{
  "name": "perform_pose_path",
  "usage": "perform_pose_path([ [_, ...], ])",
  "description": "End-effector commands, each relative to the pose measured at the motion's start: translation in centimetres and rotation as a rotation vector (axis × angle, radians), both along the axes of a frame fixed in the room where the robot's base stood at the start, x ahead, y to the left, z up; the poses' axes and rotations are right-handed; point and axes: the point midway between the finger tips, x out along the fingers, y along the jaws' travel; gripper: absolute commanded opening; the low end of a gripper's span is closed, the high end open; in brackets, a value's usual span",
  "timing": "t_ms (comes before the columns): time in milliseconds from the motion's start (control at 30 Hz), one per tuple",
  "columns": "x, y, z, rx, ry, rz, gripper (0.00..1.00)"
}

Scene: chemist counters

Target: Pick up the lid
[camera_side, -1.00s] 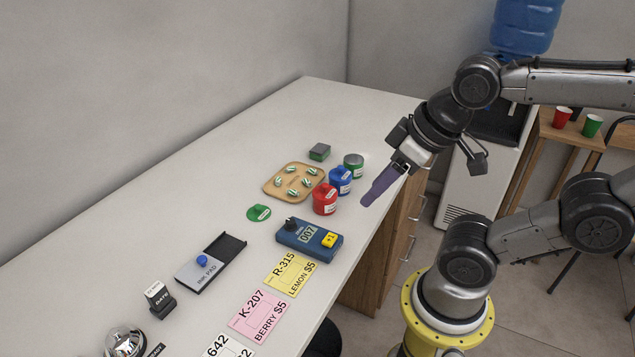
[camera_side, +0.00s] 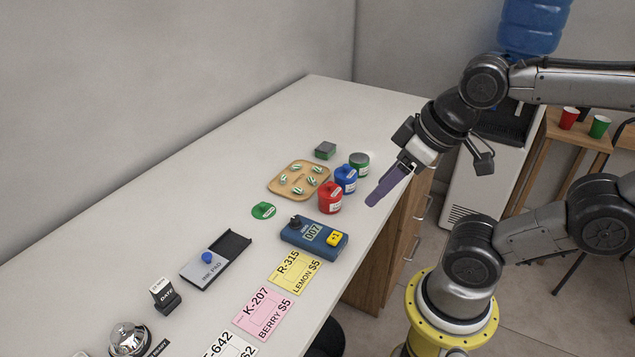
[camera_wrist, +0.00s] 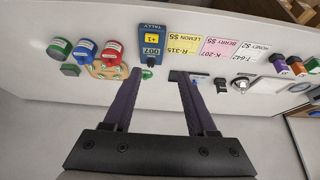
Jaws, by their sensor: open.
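A green round lid (camera_side: 263,211) with a small knob and a white label lies flat on the counter, in front of the wooden tray. It also shows in the wrist view (camera_wrist: 147,75), between the fingertips in the picture but well beyond them. A green jar (camera_side: 359,161) at the back right has a grey top without a knob. My gripper (camera_side: 372,200) hangs above the counter's right edge, apart from the lid, its long purple fingers pointing down and left. In the wrist view my gripper (camera_wrist: 157,73) is open and empty.
Red (camera_side: 330,200) and blue (camera_side: 345,180) lidded jars stand between my gripper and the wooden tray (camera_side: 274,188) of striped pieces. A blue tally counter (camera_side: 313,235) lies close to the lid. An ink pad (camera_side: 212,262) and price cards (camera_side: 295,272) lie nearer. The counter's left side is clear.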

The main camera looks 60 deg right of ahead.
Motion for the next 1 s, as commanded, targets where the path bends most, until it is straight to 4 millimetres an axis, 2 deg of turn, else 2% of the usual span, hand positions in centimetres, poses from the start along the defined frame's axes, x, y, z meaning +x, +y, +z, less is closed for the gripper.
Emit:
perform_pose_path([
  [167, 0.0, 0.0, 0.0, -0.023, 0.002, 0.042, 0.57],
  [267, -0.2, 0.0, 0.1, -0.079, 0.011, 0.149, 0.57],
  [367, 0.6, 0.0, 2.1, -0.168, -0.011, 0.310, 0.57],
  [467, 2.4, -0.1, 4.3, -0.265, -0.004, 0.490, 0.57],
  [567, 5.2, -0.2, 6.3, -0.358, 0.024, 0.679, 0.57],
  [733, 11.7, -0.8, 8.4, -0.484, 0.099, 1.008, 0.57],
  [867, 16.9, -1.4, 8.2, -0.532, 0.157, 1.217, 0.57],
  [1000, 22.4, -2.3, 6.4, -0.545, 0.215, 1.396, 0.57],
])
